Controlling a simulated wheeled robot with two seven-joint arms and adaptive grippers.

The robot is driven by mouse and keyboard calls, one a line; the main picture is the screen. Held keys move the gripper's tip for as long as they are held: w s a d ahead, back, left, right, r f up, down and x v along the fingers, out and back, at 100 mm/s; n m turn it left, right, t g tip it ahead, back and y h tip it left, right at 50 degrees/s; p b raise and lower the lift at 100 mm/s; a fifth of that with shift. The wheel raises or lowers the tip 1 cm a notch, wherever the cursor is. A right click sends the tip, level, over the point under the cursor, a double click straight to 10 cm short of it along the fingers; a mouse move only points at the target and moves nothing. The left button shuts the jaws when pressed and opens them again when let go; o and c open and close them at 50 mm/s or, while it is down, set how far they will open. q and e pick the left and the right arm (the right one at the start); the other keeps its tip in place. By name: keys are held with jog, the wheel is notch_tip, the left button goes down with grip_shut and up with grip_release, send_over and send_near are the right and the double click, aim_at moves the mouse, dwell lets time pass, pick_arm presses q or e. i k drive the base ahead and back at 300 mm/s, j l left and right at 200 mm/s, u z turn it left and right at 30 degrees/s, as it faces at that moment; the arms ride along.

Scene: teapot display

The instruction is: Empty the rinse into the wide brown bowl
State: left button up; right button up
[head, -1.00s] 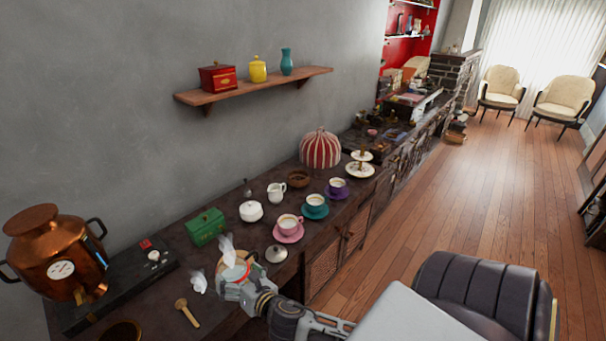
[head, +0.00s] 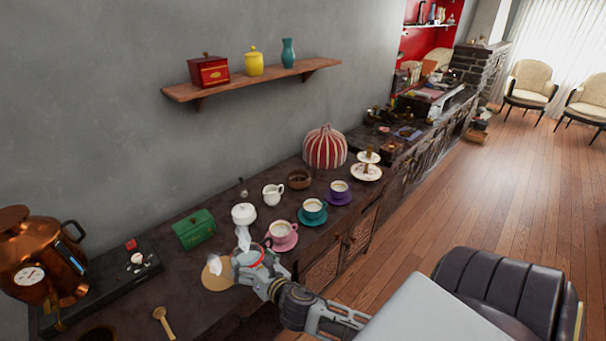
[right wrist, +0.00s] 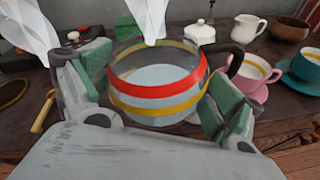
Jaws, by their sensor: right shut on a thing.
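My right gripper (head: 256,264) is shut on a glass-like pot with red and yellow bands (right wrist: 158,92). In the right wrist view the pot sits between the green finger pads, looks roughly upright and holds pale liquid; its dark handle is on the right. White steam (head: 243,238) rises by it. A small brown bowl (head: 299,180) stands at the back beyond the cups and also shows in the right wrist view (right wrist: 289,30). A dark round vessel (head: 98,334) is cut off at the bottom left. I cannot tell which is the wide one. My left gripper is out of view.
A round wooden board (head: 214,281) lies left of the pot, a wooden scoop (head: 163,322) nearer. A pink cup (head: 281,230), teal cup (head: 313,208) and white lidded pot (head: 243,213) stand close on the right and behind. A copper urn (head: 40,260) is left.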

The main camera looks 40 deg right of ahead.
aim_at(298, 179)
jog(key=i+l, duration=0.1)
jog(key=l, duration=0.3)
jog(key=i+l, duration=0.15)
jog(key=l, duration=0.2)
jog(key=i+l, duration=0.1)
jog(key=l, duration=0.3)
jog(key=i+l, duration=0.1)
jog(key=l, duration=0.25)
